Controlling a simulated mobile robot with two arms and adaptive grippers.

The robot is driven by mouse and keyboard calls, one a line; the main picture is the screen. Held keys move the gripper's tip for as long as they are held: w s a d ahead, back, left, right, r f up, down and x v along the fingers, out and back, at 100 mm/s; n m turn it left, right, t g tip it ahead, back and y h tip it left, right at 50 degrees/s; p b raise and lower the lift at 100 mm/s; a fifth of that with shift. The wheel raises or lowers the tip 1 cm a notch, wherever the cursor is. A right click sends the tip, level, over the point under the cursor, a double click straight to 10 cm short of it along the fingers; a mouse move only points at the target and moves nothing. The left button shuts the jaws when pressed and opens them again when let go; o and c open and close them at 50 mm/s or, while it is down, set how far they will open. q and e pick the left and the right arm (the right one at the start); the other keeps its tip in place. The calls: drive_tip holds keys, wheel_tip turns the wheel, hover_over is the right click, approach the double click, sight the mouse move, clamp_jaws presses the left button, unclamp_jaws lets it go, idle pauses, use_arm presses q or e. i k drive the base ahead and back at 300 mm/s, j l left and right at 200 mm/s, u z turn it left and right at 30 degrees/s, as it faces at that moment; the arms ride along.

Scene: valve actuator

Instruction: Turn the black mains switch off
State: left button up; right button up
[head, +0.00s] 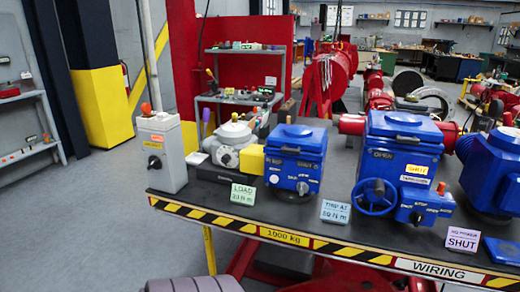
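A tall light-grey box (166,170) stands upright at the left end of the dark bench top. The black switch (154,162) is a small round knob on the box's front face, in its lower half. Its exact pointing direction is too small to read. A small orange-red label or mark sits above the knob, and an orange-red part is on top of the box. Neither of my grippers shows in the head view, and nothing touches the switch.
The bench edge (300,240) has yellow-black stripes. Blue actuators (295,160) (398,165), one with a handwheel (375,196), stand right of the box. Small cards, including a green one (243,194), stand along the front. Floor left of the box is open.

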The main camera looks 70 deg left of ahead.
sight(154, 162)
drive_tip(key=u, duration=2.9)
